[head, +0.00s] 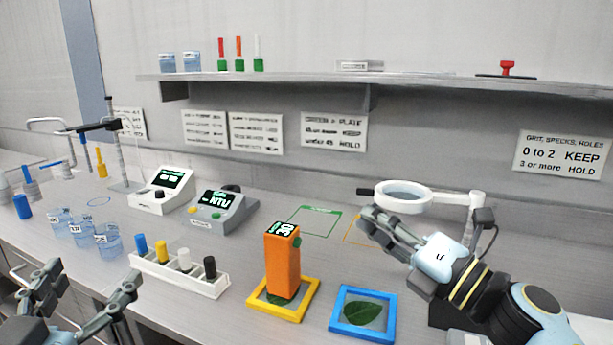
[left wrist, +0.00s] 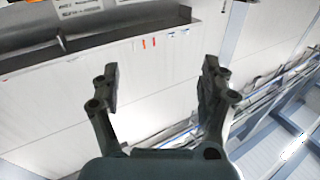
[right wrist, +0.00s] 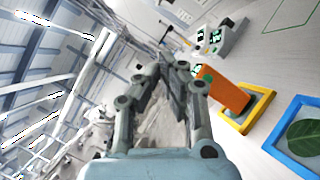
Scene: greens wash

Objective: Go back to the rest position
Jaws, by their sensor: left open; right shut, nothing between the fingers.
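My left gripper (head: 78,293) is at the lower left of the head view, in front of the bench edge. Its fingers are spread and empty, as the left wrist view (left wrist: 158,85) also shows. My right gripper (head: 368,220) is above the bench at the right, left of the magnifier stand. Its fingers are together with nothing between them, as the right wrist view (right wrist: 165,65) also shows. An orange block (head: 283,265) marked 30 stands upright on the yellow frame (head: 312,290), over a leaf. The blue frame (head: 335,318) holds a green leaf (head: 362,313).
A white rack (head: 180,278) of colored-top vials stands left of the orange block. Two meters (head: 222,210) are behind. A ring magnifier (head: 403,196) stands close to my right gripper. A shelf (head: 440,85) runs along the wall.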

